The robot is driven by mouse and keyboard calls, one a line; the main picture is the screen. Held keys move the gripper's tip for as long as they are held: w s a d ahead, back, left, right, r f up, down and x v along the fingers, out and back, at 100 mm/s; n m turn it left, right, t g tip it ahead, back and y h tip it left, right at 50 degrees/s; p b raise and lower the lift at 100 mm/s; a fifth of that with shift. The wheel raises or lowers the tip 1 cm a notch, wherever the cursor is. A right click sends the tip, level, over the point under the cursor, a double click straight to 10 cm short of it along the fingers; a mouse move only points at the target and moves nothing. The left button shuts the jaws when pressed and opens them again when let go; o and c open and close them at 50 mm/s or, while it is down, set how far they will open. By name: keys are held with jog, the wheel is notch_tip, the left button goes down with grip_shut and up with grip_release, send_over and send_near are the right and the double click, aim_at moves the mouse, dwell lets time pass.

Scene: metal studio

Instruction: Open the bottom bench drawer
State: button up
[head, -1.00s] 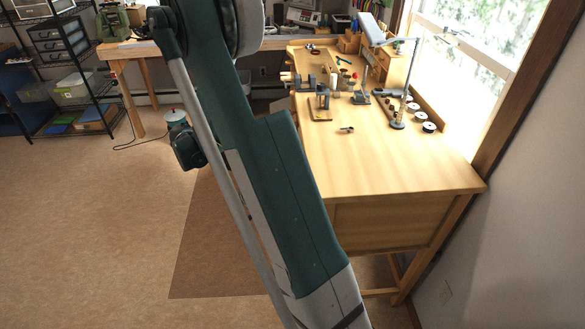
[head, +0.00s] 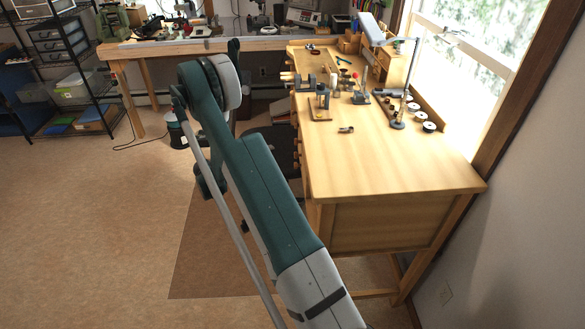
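The wooden bench (head: 390,165) stands right of centre in the head view, with its near end panel (head: 385,227) facing me. Its drawer side faces left and is seen nearly edge-on. Only a few small pulls (head: 296,120) show along that edge. The bottom drawer cannot be made out; my arm and the steep angle hide that part, so I cannot tell whether it is open or shut. My arm crosses the middle of the view, to the left of the bench. My gripper cannot be made out in the view.
A dark chair (head: 272,140) stands close to the bench's drawer side, partly behind my arm. Tools and a lamp (head: 398,120) stand on the benchtop. A second table (head: 190,45) runs along the back, and a black shelf rack (head: 70,75) stands at left. The left floor is clear.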

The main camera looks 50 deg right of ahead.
jog(key=s+d+f+m+g+h, duration=0.1)
jog(key=s+f, duration=0.3)
jog(key=f, duration=0.5)
jog(key=shift+s+d+f+g, duration=0.2)
jog(key=shift+d+f+g, duration=0.1)
jog(key=shift+d+g, duration=0.45)
jog(key=shift+d, duration=0.1)
jog(key=b+x, duration=0.2)
jog(key=x, duration=0.5)
jog(key=shift+d+r, duration=0.15)
jog(key=shift+d, duration=0.1)
jog(key=shift+s, duration=0.1)
grip_shut()
